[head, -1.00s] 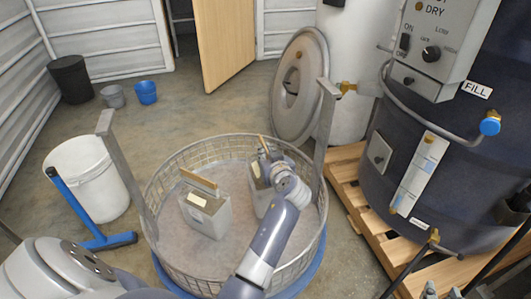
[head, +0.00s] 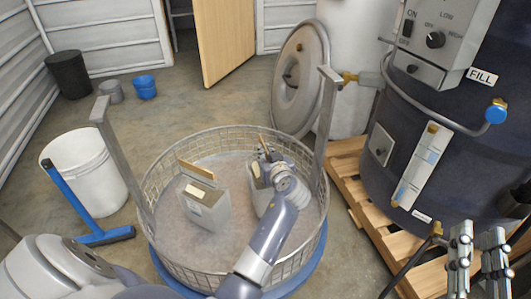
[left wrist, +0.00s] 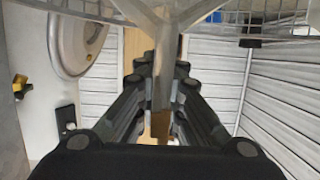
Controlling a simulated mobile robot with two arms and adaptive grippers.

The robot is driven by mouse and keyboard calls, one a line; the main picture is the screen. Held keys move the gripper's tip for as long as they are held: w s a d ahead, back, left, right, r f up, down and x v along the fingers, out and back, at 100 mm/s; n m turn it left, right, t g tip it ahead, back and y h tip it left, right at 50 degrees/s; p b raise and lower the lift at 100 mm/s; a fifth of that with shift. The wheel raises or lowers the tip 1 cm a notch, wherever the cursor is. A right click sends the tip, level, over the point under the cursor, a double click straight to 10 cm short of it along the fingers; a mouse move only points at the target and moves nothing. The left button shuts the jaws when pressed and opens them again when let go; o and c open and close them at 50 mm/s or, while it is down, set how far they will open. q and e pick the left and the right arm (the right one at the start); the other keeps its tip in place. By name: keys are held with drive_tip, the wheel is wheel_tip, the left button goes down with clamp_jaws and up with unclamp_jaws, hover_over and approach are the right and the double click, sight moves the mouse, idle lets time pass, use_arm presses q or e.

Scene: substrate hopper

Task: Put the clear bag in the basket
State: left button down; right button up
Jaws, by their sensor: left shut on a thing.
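The wire basket (head: 163,247) stands in the middle of the head view. A pale grey bag with a cream label and wooden strip, seemingly the clear bag (head: 256,196), is inside its rim at the right. My left gripper (head: 264,160) is shut on its top, and my arm hides part of it. In the left wrist view, pale translucent material (left wrist: 165,18) runs up from between my fingers (left wrist: 163,85). I cannot tell whether the bag touches the basket floor. My right gripper (head: 478,236) is open and empty at the lower right.
A similar grey bag (head: 207,208) with a wooden strip stands in the basket's left half. Two upright posts (head: 120,155) (head: 324,130) flank the basket. A white bucket (head: 85,175) and blue squeegee (head: 75,200) are left. A dark machine (head: 455,150) on a pallet (head: 345,185) is right.

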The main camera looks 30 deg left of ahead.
use_arm(q)
drive_tip(key=shift+f+b, duration=0.55)
drive_tip(key=shift+f, duration=0.1)
use_arm(e)
drive_tip(key=s+r+t+y, duration=0.1)
drive_tip(key=s+r+t, duration=0.2)
drive_tip(key=r, duration=0.3)
drive_tip(key=shift+t, duration=0.4)
use_arm(q)
drive_tip(key=shift+f, duration=0.1)
use_arm(e)
drive_tip(key=shift+s, duration=0.15)
use_arm(q)
drive_tip(key=c, duration=2.1)
unclamp_jaws()
drive_tip(key=shift+f, duration=0.25)
drive_tip(key=o, duration=0.4)
drive_tip(key=shift+r, duration=0.1)
use_arm(e)
drive_tip(key=shift+s+r, duration=0.1)
drive_tip(key=shift+r, duration=0.05)
